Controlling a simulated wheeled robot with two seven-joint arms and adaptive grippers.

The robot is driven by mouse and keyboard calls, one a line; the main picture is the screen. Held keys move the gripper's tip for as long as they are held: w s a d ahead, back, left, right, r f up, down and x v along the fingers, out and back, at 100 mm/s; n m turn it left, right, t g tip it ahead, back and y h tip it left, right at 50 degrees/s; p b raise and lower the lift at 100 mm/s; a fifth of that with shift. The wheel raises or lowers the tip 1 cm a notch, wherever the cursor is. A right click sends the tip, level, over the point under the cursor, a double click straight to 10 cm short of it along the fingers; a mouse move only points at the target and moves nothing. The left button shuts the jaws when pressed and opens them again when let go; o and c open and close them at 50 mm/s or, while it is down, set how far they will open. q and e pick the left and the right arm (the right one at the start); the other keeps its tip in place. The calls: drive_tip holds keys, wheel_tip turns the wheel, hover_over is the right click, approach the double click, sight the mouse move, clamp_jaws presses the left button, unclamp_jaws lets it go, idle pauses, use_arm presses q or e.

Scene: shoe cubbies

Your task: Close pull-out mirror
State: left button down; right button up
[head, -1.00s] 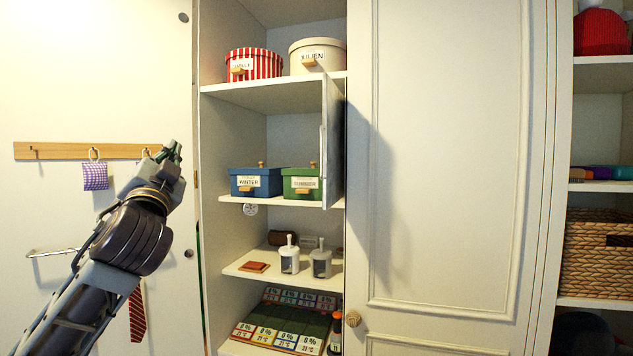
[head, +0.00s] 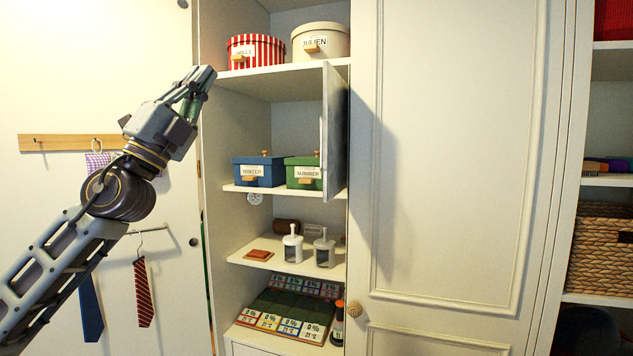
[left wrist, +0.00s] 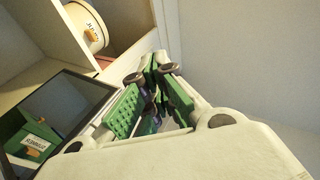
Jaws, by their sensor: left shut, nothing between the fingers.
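The pull-out mirror (head: 334,130) is a thin upright panel standing out from the right side of the open cubby, seen nearly edge-on. In the left wrist view the mirror (left wrist: 85,95) is a dark-framed panel at the left, with a green box showing in its face. My left gripper (head: 204,78) is shut and empty, raised at the cubby's left edge near the upper shelf's height. It is apart from the mirror, to its left. The left gripper's green-padded fingers (left wrist: 155,65) meet in the wrist view. My right gripper is in neither view.
Red-striped (head: 255,51) and cream (head: 320,41) round boxes sit on the upper shelf. Blue (head: 258,170) and green (head: 303,172) boxes sit below, the green one close to the mirror. A closed door (head: 450,150) stands right. A hook rail (head: 70,142) is at left.

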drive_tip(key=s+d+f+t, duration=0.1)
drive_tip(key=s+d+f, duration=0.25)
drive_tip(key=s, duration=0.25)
use_arm(q)
drive_tip(key=w+d+f+g+y, duration=0.1)
drive_tip(key=d+f+g, duration=0.2)
drive_tip(key=f, duration=0.3)
drive_tip(key=w+d+f+g+y, duration=0.1)
drive_tip(key=d+f+g, duration=0.3)
drive_tip(key=f+g, duration=0.1)
drive_tip(key=w+d+f+m+g+y, duration=0.1)
drive_tip(key=d+f+g, duration=0.2)
drive_tip(key=f+g, duration=0.2)
wheel_tip(320, 180, down, 3)
drive_tip(key=shift+w+d+y, duration=0.15)
drive_tip(key=shift+d+y, duration=0.05)
drive_tip(key=shift+y, duration=0.2)
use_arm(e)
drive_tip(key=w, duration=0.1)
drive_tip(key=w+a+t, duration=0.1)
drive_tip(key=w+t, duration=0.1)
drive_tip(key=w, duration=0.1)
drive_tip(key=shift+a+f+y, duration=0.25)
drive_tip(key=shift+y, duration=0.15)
use_arm(q)
drive_tip(key=shift+d, duration=0.1)
